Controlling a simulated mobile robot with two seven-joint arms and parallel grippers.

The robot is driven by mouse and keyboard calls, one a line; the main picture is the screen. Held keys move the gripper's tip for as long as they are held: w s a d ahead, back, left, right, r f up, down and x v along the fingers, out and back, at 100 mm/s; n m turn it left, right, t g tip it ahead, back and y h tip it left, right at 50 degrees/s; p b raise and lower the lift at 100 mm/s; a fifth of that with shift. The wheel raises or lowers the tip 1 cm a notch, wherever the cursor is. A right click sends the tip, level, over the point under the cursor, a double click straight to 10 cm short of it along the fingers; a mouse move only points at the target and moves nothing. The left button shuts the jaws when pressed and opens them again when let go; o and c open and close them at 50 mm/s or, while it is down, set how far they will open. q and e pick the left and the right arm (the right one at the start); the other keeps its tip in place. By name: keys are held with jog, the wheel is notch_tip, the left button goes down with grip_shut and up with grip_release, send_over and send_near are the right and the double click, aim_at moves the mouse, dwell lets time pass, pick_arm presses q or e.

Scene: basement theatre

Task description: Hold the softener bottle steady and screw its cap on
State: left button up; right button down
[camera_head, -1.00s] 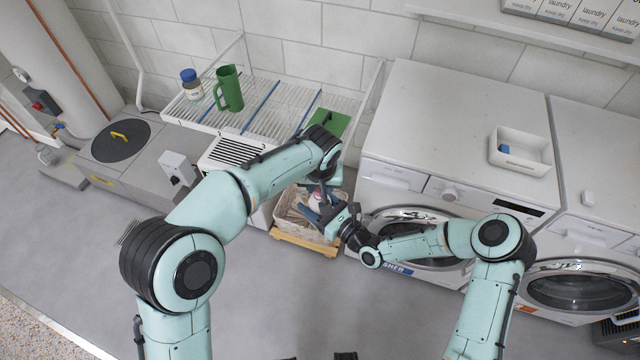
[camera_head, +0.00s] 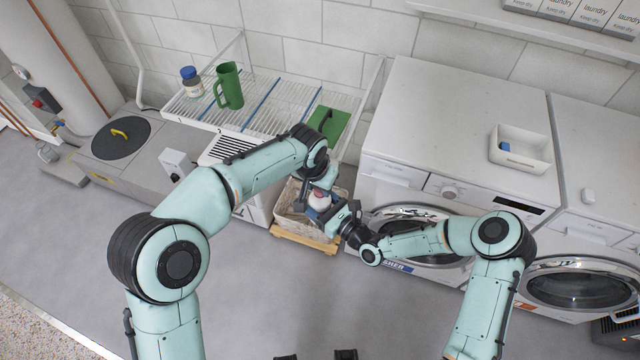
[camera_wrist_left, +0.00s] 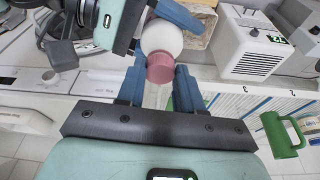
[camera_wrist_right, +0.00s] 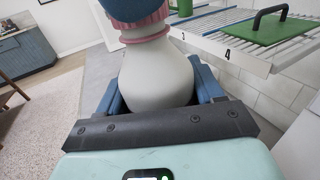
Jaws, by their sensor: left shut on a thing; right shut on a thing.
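The softener bottle (camera_wrist_right: 155,75) is white with a rounded body and a pink collar. My right gripper (camera_wrist_right: 155,98) is shut on its body and holds it above the floor, in front of the washing machine. The bottle also shows in the head view (camera_head: 319,201), small and partly hidden by the grippers. The ribbed pink cap (camera_wrist_left: 160,68) is at the bottle's mouth, between the blue fingers of my left gripper (camera_wrist_left: 160,82), which is shut on it.
A basket (camera_head: 290,222) on a wooden base is below the grippers. A wire rack (camera_head: 270,110) behind holds a green jug (camera_head: 230,88), a blue-lidded jar (camera_head: 191,84) and a green board (camera_head: 330,122). Washing machines stand at right. Floor in front is clear.

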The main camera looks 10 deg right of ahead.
pick_arm(q)
jog(key=m, duration=0.3)
jog(key=shift+w+a+m+g+h, duration=0.1)
jog(key=shift+a+m+g+h, duration=0.1)
jog(key=shift+m+g+h, duration=0.2)
jog(key=m, duration=0.3)
jog(key=shift+w+m+g, duration=0.15)
jog(key=shift+m+g, duration=0.25)
jog(key=m, duration=0.3)
jog(key=m+g, duration=0.1)
jog(key=m, duration=0.2)
jog(key=shift+w+f+g+h, duration=0.1)
jog(key=shift+w+g+h, duration=0.1)
jog(key=shift+g+h, duration=0.1)
jog(key=m+g, duration=0.1)
jog(key=m, duration=0.3)
jog(key=shift+w+d, duration=0.15)
jog(key=m+y, duration=0.1)
jog(key=m, duration=0.3)
jog(key=shift+w+d+g, duration=0.1)
jog(key=shift+d+g, duration=0.05)
jog(key=shift+g, duration=0.25)
jog(key=m+y, duration=0.1)
jog(key=m, duration=0.2)
jog(key=shift+d+m, duration=0.1)
jog(key=shift+m, duration=0.3)
jog(key=shift+m+g+y, duration=0.3)
jog(key=shift+m, duration=0.9)
jog(key=o, duration=1)
